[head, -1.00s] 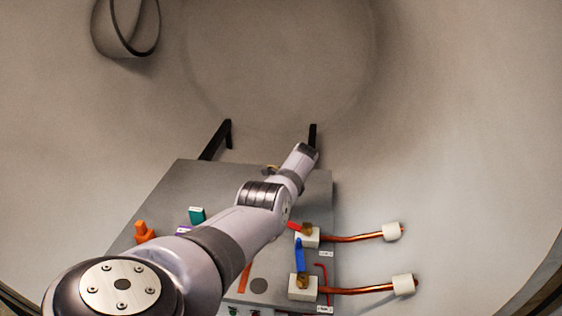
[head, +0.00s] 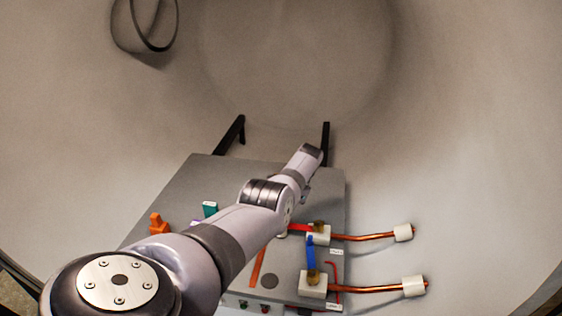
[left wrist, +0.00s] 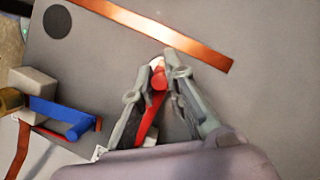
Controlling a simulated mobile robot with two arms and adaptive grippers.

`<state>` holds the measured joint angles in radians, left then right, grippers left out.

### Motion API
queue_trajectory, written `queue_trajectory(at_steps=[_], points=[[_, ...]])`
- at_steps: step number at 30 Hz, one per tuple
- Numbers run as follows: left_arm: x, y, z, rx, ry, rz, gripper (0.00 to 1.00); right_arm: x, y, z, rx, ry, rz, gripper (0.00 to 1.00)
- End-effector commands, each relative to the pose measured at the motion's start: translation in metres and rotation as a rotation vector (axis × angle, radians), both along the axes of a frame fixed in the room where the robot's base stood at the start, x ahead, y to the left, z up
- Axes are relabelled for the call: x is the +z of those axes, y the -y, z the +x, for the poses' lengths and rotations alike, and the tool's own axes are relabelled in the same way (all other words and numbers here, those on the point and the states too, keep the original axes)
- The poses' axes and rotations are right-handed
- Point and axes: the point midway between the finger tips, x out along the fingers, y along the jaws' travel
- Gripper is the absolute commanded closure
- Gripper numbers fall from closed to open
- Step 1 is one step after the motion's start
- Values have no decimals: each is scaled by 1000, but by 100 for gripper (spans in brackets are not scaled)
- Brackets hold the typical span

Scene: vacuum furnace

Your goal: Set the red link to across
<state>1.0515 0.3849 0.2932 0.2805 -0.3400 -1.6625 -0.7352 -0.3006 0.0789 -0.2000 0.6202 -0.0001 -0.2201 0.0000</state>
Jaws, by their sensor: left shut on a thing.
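The red link (head: 300,228) points left from the upper pale terminal block (head: 319,239) at the plate's right side. In the left wrist view my left gripper (left wrist: 162,68) is shut on the red link (left wrist: 148,118), with the link's round red knob (left wrist: 159,82) between the fingertips. A small white piece shows just beyond the knob. My right gripper is out of view.
The grey plate (head: 195,180) carries an orange-brown strip (head: 257,267), a dark disc (head: 270,282), a green block (head: 210,208) and an orange piece (head: 158,224). Copper rods (head: 370,238) stick out right from the blocks. The curved chamber wall surrounds the plate.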

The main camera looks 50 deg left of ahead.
Motion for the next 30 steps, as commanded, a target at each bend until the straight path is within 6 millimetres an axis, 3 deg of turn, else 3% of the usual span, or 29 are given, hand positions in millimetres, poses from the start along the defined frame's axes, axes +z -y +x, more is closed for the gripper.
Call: queue_trajectory(at_steps=[6, 7, 16, 25, 30], points=[[0, 0, 0, 1, -1, -1, 100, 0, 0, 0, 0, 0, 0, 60], [0, 0, 0, 1, -1, -1, 87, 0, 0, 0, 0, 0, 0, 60], [0, 1, 0, 0, -1, -2, 67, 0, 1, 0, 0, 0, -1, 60], [1, 1, 0, -1, 0, -1, 67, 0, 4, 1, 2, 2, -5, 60], [19, 2, 8, -1, 3, -1, 67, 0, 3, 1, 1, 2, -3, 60]])
